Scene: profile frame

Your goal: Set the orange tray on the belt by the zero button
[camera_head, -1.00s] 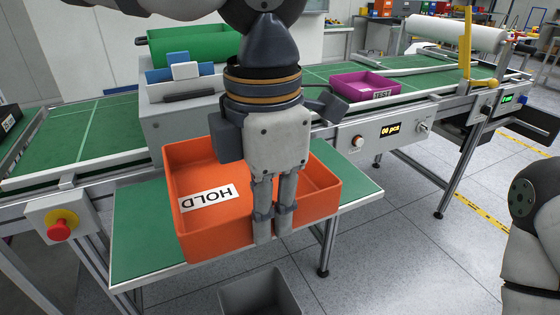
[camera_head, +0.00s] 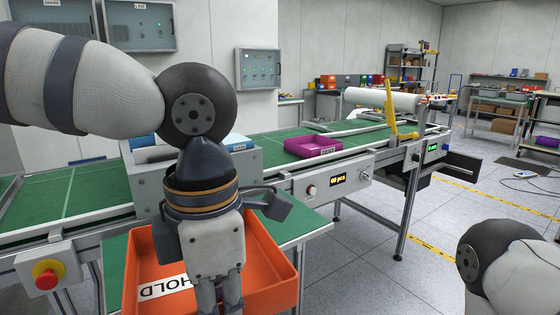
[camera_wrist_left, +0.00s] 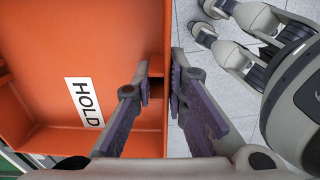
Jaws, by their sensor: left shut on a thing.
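The orange tray (camera_head: 281,269), with a white HOLD label, is at the bottom of the head view, over the green side table. Whether it touches the table cannot be told. It also fills the left of the left wrist view (camera_wrist_left: 120,30). My left gripper (camera_wrist_left: 160,90) is shut on the tray's wall, one finger inside and one outside. The green belt (camera_head: 268,150) runs behind. On its front rail are a round pale button (camera_head: 311,190) and a lit counter display (camera_head: 338,180); no label on the button is readable. My right gripper (camera_wrist_left: 204,20) is open and empty beside the tray.
A purple tray (camera_head: 313,146) sits on the belt, behind the display. A grey housing with a blue item (camera_head: 238,142) stands over the belt to its left. A red stop button (camera_head: 46,274) is at far left. The side table (camera_head: 290,228) shows bare green on the right.

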